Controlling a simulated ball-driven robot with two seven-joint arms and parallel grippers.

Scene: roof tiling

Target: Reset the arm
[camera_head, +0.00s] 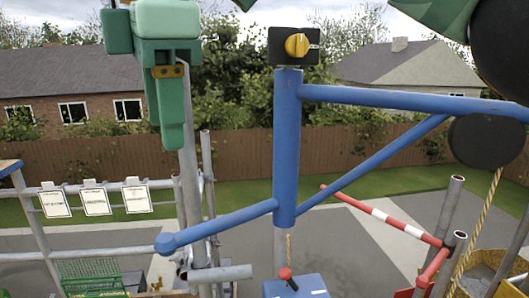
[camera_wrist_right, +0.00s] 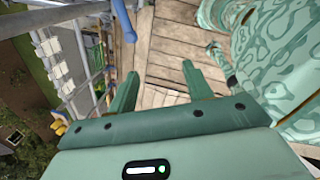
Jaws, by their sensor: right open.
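My right gripper (camera_head: 168,130) is green and hangs with its fingers down at the upper left of the head view, in front of grey scaffold poles. The right wrist view shows its two fingers (camera_wrist_right: 162,85) spread apart, with nothing between them. Below them lies a deck of wooden planks (camera_wrist_right: 165,45); the fingers look apart from it. My left gripper is not in view.
A blue post (camera_head: 287,150) with blue arms and a yellow knob (camera_head: 297,45) stands mid-view. A rope (camera_head: 477,230) hangs at right, near a red-white bar (camera_head: 385,217). White tags (camera_head: 96,201) hang on the left rail. A blue box (camera_head: 296,288) is below.

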